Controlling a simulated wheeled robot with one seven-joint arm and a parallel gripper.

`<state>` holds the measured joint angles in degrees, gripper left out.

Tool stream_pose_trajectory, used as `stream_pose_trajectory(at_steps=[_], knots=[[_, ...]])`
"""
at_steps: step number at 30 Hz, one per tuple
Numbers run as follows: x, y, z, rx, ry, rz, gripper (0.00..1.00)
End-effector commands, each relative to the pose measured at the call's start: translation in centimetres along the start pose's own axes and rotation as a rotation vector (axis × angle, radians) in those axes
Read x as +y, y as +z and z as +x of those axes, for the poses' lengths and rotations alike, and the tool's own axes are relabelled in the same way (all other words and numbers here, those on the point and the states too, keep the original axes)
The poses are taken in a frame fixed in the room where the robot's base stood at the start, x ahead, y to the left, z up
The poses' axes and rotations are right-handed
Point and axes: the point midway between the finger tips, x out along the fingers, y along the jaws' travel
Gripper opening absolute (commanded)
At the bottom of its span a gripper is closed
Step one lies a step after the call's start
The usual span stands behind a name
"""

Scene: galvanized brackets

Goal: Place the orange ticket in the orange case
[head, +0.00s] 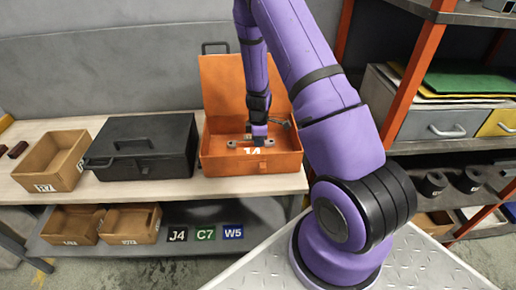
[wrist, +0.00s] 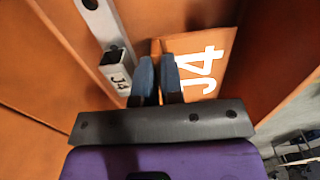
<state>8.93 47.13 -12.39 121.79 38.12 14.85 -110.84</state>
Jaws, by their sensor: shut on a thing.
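The orange case (head: 290,163) stands open on the bench in the head view, lid raised at the back. My gripper (head: 258,140) reaches down into it. In the wrist view my gripper (wrist: 159,80) has its two dark fingers nearly together, shut on the orange ticket (wrist: 232,50), which carries a white J4. The ticket is inside the case's outline; whether it touches the floor I cannot tell. In the head view only part of its white lettering shows.
A closed black case (head: 145,148) stands left of the orange case, with a cardboard bin (head: 48,163) further left. Tags J4, C7 and W5 show on the lower shelf, near more bins (head: 130,224). An orange-framed rack (head: 398,95) stands at the right.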

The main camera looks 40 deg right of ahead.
Motion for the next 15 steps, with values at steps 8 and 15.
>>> stream_pose_trajectory(at_steps=[8, 15], knots=[[0.0, 0.0, 3.5, -0.001, -0.001, 0.002, 0.0], [0.0, 0.0, 4.0, 0.0, 0.0, 0.001, 0.0]])
